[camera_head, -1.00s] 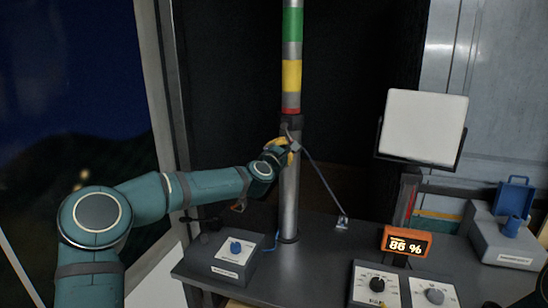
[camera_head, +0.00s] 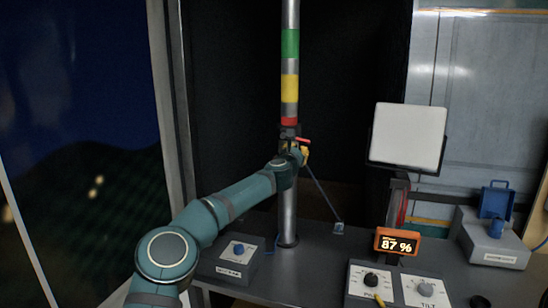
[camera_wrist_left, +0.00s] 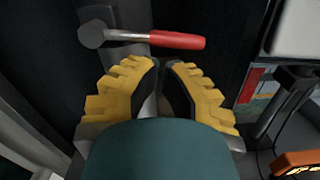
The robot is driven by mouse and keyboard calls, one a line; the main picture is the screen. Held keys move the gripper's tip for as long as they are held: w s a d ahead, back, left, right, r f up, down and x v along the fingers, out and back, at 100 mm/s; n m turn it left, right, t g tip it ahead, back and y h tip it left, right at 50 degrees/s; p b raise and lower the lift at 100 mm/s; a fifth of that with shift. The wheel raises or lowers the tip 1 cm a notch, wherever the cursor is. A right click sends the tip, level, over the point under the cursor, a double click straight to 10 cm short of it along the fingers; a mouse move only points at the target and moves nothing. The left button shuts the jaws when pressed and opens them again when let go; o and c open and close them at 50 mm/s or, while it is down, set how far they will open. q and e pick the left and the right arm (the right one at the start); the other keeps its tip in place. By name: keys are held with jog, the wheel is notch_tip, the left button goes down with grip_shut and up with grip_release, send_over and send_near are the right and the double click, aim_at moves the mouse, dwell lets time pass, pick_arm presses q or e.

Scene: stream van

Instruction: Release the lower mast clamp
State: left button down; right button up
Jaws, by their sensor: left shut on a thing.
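The upright mast (camera_head: 289,200) has green, yellow and red bands and stands on the dark bench. A dark clamp (camera_head: 289,132) circles it just below the red band. The clamp's lever has a red grip (camera_head: 303,141) pointing right; in the left wrist view the lever (camera_wrist_left: 178,40) lies across the view just beyond the fingertips. My left gripper (camera_head: 300,155) is at the mast, just under the red grip. My right gripper is out of view.
A white panel (camera_head: 408,135) and an orange display (camera_head: 397,241) reading 87 % stand right of the mast. Knob boxes (camera_head: 237,258) and a grey case with a blue box (camera_head: 493,210) occupy the bench. A thin strut (camera_head: 324,193) slants from the mast to the bench.

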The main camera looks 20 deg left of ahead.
pick_arm(q)
jog(key=shift+d+r, duration=0.15)
jog(key=shift+r, duration=0.1)
dwell(0.6)
